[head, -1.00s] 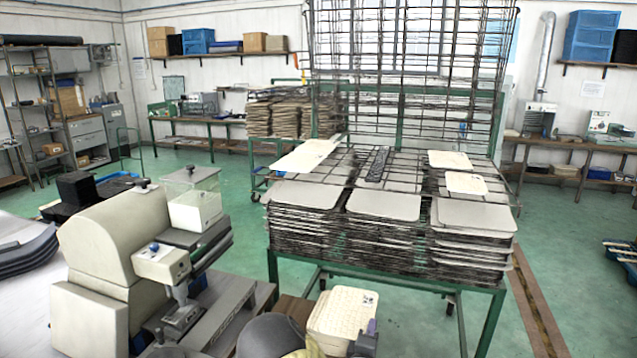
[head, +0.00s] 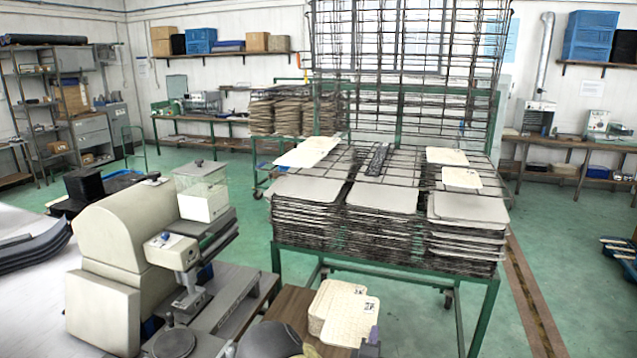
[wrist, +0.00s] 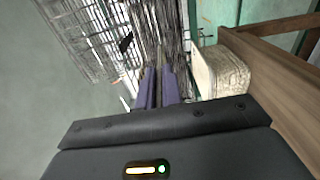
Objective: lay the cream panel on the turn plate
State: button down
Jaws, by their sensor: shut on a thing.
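A cream panel (head: 348,322) with a small printed label shows at the bottom of the head view. Its near right edge is at my gripper (head: 368,346), whose purple fingers are shut on it. In the wrist view the fingers (wrist: 157,85) are close together, and what lies between them is too thin to make out. More cream panels (head: 322,296) lie just behind; a cream stack (wrist: 217,72) also shows in the wrist view, right of the fingers. A grey round plate (head: 173,343) sits low beside the cream machine, possibly the turn plate.
A brown wooden bench (head: 284,309) is under the cream stack. The cream machine (head: 125,230) stands at the left. A green-framed rack (head: 400,271) loaded with grey panels and wire grids stands behind. Open green floor (head: 560,260) lies to the right.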

jog(key=s+d+f+n+y, duration=0.1)
jog(key=s+f+n+y, duration=0.2)
jog(key=s+f, duration=0.6)
jog(key=shift+s+f+t+y+p, duration=0.3)
jog(key=shift+y+p, duration=0.15)
jog(key=shift+y, duration=0.75)
jog(key=shift+d, duration=0.1)
jog(key=s+f, duration=0.4)
jog(key=f, duration=0.1)
jog(key=shift+f, duration=0.25)
jog(key=shift+w, duration=0.1)
dwell(5.0)
